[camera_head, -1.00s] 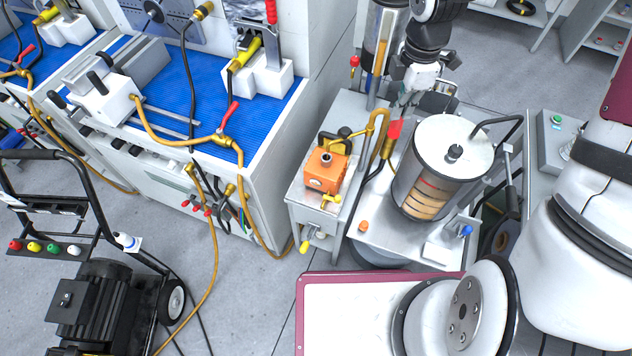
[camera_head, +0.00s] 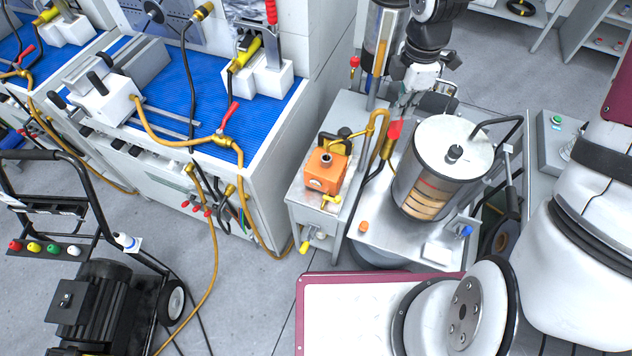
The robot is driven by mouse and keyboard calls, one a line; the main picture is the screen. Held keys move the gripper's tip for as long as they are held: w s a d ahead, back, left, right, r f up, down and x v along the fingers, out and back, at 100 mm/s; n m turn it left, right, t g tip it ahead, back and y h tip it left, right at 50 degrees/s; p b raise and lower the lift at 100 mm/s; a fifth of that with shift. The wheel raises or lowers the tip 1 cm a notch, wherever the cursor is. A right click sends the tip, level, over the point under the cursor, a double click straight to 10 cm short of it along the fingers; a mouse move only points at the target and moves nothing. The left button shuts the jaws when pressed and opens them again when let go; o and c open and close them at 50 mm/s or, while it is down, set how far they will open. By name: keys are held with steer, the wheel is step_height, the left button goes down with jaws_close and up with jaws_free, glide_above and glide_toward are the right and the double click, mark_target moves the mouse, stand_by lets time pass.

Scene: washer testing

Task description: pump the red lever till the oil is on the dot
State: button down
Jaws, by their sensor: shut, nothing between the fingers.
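My gripper (camera_head: 402,112) is above and beside the lever's red end. Its fingers are shut with nothing between them; whether they touch the lever cannot be told. The clear cylindrical tank (camera_head: 408,178) has a white lid, and amber-brown oil (camera_head: 425,203) shows in its lower part with a reddish mark near it. A tall glass cylinder (camera_head: 380,50) with a yellow column stands behind. I cannot make out the dot clearly.
An orange unit (camera_head: 325,170) with a yellow hose is left of the lever. A black pipe (camera_head: 498,122) rises at the tank's right. A blue-topped workbench (camera_head: 170,110) stands at the left, and a wheeled black machine (camera_head: 95,305) on the floor.

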steer(key=shift+f+b, duration=1.6)
steer(key=shift+f, duration=4.85)
steer(key=shift+r+p, duration=1.65)
steer(key=shift+r, duration=4.95)
steer(key=shift+d+r, duration=0.1)
steer(key=shift+r, duration=0.25)
steer(key=s+d+r+m+t+h+b, duration=0.1)
steer(key=s+r+m+t+b, duration=0.15)
steer(key=r+m, duration=0.5)
steer(key=s+r+m+t+h+b, duration=0.1)
steer(key=s+r+m+b, duration=0.25)
steer(key=r+m, duration=0.35)
steer(key=s+a+r+m+t+y+b, duration=0.1)
steer(key=s+r+m+t+y, duration=0.1)
steer(key=s+m, duration=0.3)
steer(key=shift+s+r, duration=0.25)
steer(key=shift+s, duration=0.65)
